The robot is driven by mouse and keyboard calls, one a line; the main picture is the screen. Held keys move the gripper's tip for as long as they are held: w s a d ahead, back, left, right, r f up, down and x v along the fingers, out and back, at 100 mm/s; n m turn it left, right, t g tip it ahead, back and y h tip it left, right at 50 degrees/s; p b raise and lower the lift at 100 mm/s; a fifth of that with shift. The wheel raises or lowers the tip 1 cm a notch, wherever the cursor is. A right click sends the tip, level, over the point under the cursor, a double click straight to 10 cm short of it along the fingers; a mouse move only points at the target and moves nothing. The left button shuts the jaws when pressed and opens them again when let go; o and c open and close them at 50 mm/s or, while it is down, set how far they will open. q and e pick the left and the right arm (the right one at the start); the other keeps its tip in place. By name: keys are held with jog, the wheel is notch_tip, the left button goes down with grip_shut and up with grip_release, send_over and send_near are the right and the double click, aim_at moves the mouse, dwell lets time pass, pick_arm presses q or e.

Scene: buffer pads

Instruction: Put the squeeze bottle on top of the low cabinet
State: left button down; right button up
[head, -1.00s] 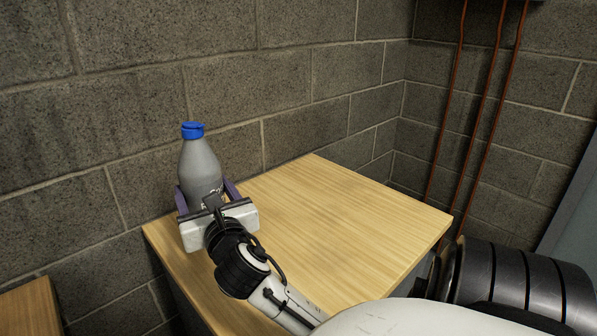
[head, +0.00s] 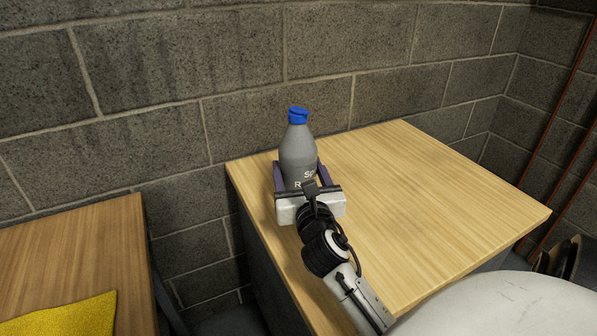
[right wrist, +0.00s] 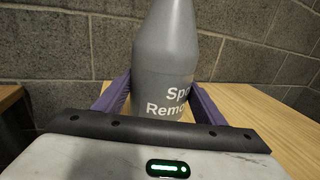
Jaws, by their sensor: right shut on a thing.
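The squeeze bottle (head: 298,150) is grey with a blue cap and white lettering. It stands upright at the left part of the low cabinet's wooden top (head: 430,190). My right gripper (head: 302,182) is shut on the bottle, with a purple finger on each side of its lower body. In the right wrist view the bottle (right wrist: 165,60) fills the space between the fingers. Its base is hidden behind the gripper, so I cannot tell whether it touches the top. My left gripper is not in view.
A wooden table (head: 90,250) with a yellow cloth (head: 65,318) stands at the left, with a gap between it and the cabinet. A block wall (head: 240,70) runs behind. The rest of the cabinet top is clear. Red pipes (head: 560,110) run down the wall at right.

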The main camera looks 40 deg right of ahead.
jog(key=o, duration=1.5)
jog(key=shift+s+r, duration=0.1)
jog(key=shift+r, duration=0.05)
jog(key=v, duration=1.1)
jog(key=shift+s+a+b, duration=0.25)
jog(key=shift+s+b, duration=0.05)
jog(key=shift+b, duration=0.15)
